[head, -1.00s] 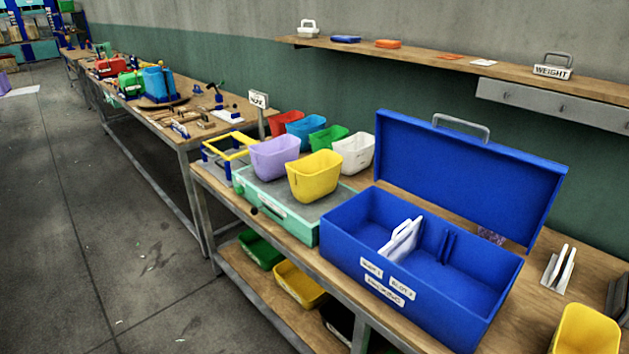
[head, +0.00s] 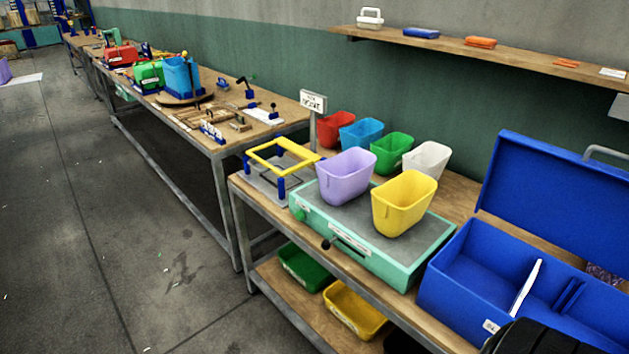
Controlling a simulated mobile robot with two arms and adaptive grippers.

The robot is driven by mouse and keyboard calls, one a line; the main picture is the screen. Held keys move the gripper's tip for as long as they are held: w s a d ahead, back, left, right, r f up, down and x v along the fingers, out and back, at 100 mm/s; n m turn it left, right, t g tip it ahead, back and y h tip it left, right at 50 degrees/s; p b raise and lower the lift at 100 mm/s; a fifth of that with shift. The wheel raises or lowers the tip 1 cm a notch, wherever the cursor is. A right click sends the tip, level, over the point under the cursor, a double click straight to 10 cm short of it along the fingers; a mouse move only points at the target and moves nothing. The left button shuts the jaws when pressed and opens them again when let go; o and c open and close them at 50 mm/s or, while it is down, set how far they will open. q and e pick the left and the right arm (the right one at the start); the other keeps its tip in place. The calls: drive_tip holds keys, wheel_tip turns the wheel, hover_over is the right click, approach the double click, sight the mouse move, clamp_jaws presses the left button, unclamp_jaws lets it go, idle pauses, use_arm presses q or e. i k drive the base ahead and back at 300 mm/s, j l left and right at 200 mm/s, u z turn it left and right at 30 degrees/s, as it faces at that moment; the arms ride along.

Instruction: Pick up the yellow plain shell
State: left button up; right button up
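A yellow plain shell (head: 404,203), an open tub with sloping sides, stands upright on the grey top of a mint-green case (head: 388,262) on the bench. A lilac shell (head: 345,176) stands just left of it, close beside it. No gripper fingers show in the head view. A black rounded part, which looks like part of my own right arm, enters at the bottom right in front of the blue box. Nothing touches the yellow shell.
Red (head: 336,129), blue (head: 362,134), green (head: 391,152) and white (head: 427,160) shells stand behind. A yellow-topped frame (head: 283,155) is to the left. An open blue toolbox (head: 455,283) stands close on the right. Green (head: 305,268) and yellow (head: 355,309) bins are on the lower shelf.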

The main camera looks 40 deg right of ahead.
sight(400, 203)
drive_tip(key=i, duration=0.85)
drive_tip(key=i+j+z, duration=0.1)
drive_tip(key=i, duration=0.7)
drive_tip(key=i+z, duration=0.4)
drive_tip(key=i+j+z, duration=0.2)
drive_tip(key=z, duration=0.2)
drive_tip(key=i+j+z, duration=0.35)
drive_tip(key=l, duration=0.1)
